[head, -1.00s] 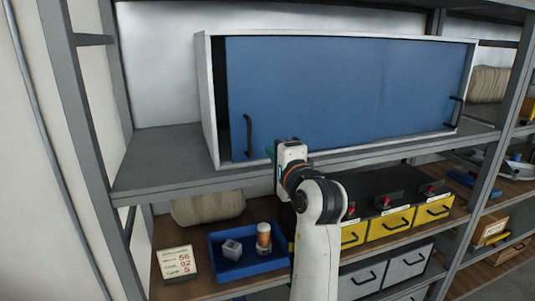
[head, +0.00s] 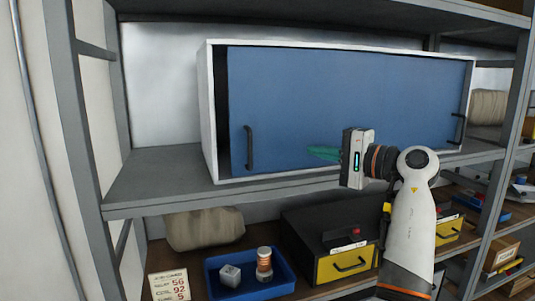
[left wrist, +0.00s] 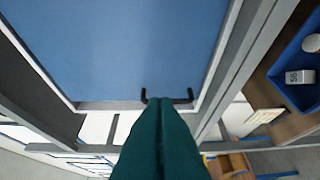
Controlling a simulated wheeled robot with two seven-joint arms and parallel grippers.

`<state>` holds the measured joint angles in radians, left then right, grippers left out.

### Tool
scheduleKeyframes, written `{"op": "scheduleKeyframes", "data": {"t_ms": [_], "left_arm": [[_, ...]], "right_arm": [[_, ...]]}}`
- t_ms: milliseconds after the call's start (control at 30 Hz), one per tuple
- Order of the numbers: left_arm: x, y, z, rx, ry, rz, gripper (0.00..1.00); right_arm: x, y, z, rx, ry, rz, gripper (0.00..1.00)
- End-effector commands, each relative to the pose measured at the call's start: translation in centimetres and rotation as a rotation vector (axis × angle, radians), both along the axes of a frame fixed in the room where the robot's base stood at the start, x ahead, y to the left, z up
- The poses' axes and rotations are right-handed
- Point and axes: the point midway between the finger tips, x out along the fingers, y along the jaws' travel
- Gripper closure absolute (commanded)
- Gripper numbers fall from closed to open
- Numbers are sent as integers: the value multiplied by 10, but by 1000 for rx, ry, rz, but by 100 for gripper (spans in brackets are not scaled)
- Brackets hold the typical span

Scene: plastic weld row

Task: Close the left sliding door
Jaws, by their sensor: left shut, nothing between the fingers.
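The white cabinet (head: 210,115) on the shelf has a blue front. The left sliding door (head: 300,110) is a blue panel with a black handle (head: 249,148) near its left edge. A narrow dark gap (head: 222,110) shows between this door and the cabinet's left wall. My left gripper (head: 312,153) is shut and empty, its teal fingers pointing left toward the handle, apart from it in the head view. In the left wrist view the shut fingers (left wrist: 160,105) line up with a black handle (left wrist: 167,98); contact cannot be told. My right gripper is not in view.
A second black handle (head: 458,128) sits at the cabinet's right end; no clear seam between doors shows. The grey shelf (head: 150,180) is bare left of the cabinet.

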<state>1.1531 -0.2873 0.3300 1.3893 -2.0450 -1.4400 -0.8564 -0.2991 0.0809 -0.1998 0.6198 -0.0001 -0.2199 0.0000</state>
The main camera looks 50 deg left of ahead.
Motion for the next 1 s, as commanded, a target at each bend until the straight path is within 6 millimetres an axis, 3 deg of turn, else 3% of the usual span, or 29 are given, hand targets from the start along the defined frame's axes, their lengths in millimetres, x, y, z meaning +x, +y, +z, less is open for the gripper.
{"op": "scheduleKeyframes", "data": {"t_ms": [233, 700, 1000], "left_arm": [[3, 7, 8, 21, -2, 27, 100], [-18, 98, 10, 18, 0, 27, 100], [-45, 115, 7, 19, 0, 23, 100]], "right_arm": [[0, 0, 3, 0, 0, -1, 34], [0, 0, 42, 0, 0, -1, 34], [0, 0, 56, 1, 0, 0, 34]]}}
